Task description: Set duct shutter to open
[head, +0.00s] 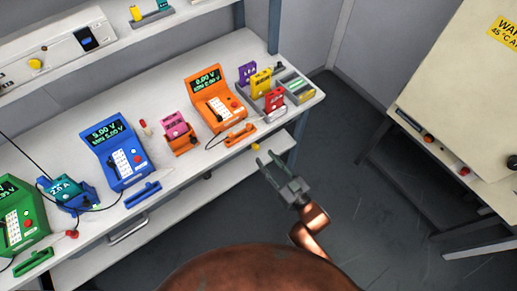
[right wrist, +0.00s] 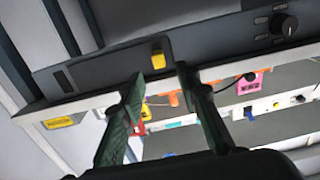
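A yellow knob (right wrist: 158,60) stands in a dark slotted plate on a grey panel (right wrist: 215,42) in the right wrist view; it may be the duct shutter's handle, but no label on it is readable. In the head view a small yellow knob (head: 256,147) shows below the bench's front edge. My right gripper (head: 267,158) is open and empty, with its fingers pointing at this knob. In the right wrist view the fingertips (right wrist: 159,78) are apart, with the knob between and beyond them; contact is not visible. My left gripper is out of view.
A black dial (right wrist: 284,24) sits on the same panel. The white bench (head: 75,135) carries a blue meter (head: 115,150), an orange meter (head: 212,100), a pink cell (head: 175,124) and a yellow cell (head: 261,83). A white cabinet (head: 450,95) stands right; open floor lies between.

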